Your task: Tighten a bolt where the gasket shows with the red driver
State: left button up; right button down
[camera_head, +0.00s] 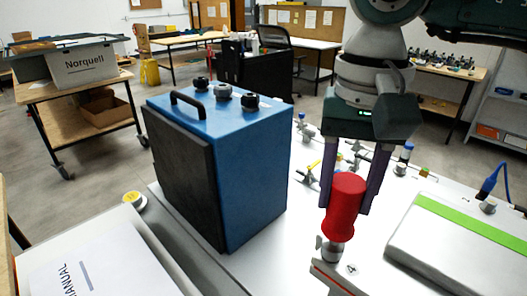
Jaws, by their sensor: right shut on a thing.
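My right gripper (347,199) comes down from the top right and is shut on the red driver (344,205). Its two purple fingers stand on either side of the red handle. The driver is roughly upright, its lower end just above or at a grey metal fitting (330,250) near a round label marked 4. I cannot tell whether the driver tip touches a bolt; the tip is hidden. My left gripper is not in view.
A blue analyser box (260,165) with a black front, handle and several dark knobs stands left of the driver. A grey panel with a green stripe (470,235) lies at the right. A manual (95,270) lies at the lower left. Small valves and fittings lie behind the gripper.

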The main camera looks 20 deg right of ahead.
jog(key=m, duration=1.1)
jog(key=shift+m, duration=0.3)
jog(key=shift+c, duration=2.3)
grip_release()
jog(key=shift+m, duration=0.3)
jog(key=shift+f+b, duration=0.1)
jog(key=shift+b, duration=0.3)
grip_shut()
